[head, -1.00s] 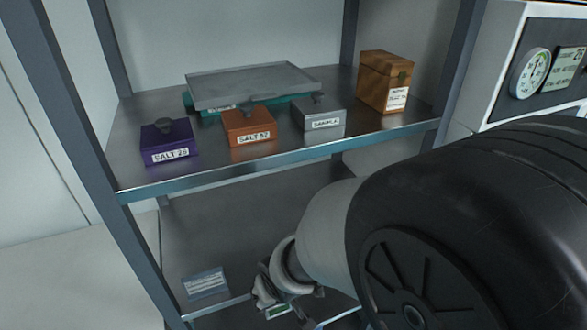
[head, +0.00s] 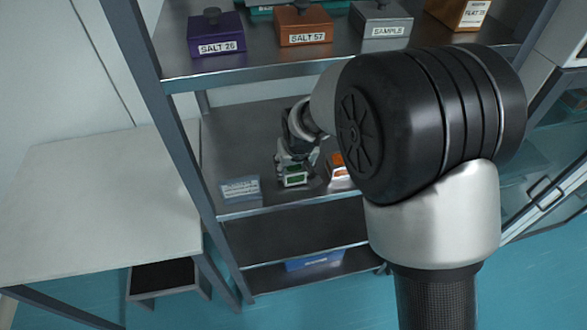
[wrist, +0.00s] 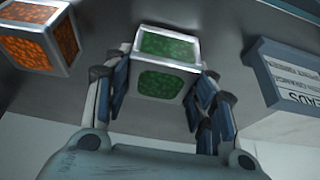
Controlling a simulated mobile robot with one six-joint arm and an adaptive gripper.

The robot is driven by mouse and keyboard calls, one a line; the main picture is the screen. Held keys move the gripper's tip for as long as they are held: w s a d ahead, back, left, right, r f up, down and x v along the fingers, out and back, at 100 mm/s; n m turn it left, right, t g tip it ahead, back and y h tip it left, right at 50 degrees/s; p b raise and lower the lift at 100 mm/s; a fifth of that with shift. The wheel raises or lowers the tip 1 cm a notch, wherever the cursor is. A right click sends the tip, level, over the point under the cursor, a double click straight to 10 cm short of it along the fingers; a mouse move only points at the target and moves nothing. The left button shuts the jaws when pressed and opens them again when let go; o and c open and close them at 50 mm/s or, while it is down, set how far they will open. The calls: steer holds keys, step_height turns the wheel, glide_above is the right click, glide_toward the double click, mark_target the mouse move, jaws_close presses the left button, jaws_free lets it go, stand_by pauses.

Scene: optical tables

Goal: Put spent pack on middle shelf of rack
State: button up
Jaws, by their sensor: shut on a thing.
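My gripper (wrist: 160,90) is shut on a small pack (wrist: 168,45) with green faces and a pale frame, one finger on each side. The pack also shows in the head view (head: 293,178), over the middle shelf (head: 257,206) of the grey metal rack, near its front edge. I cannot tell whether its underside touches the shelf. No marking on it tells me whether it is spent. A similar orange pack (wrist: 38,35) stands on the same shelf; in the head view (head: 339,168) my arm partly hides it.
A grey-blue labelled block (wrist: 285,85) sits on the other side of the held pack, close to the gripper fingers. The upper shelf (head: 330,62) holds several lidded boxes. A blue item (head: 315,261) lies on the lowest shelf. A white table (head: 95,205) stands left.

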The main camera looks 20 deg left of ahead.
steer(key=shift+f, duration=0.2)
steer(key=shift+f, duration=0.2)
steer(key=o, duration=1.1)
steer(key=shift+r, duration=0.1)
steer(key=shift+r, duration=0.55)
steer(key=p+v, duration=0.3)
steer(key=v, duration=0.8)
steer(key=shift+s+d+r+p, duration=0.1)
steer(key=shift+s+d+p, duration=0.1)
steer(key=shift+p, duration=0.15)
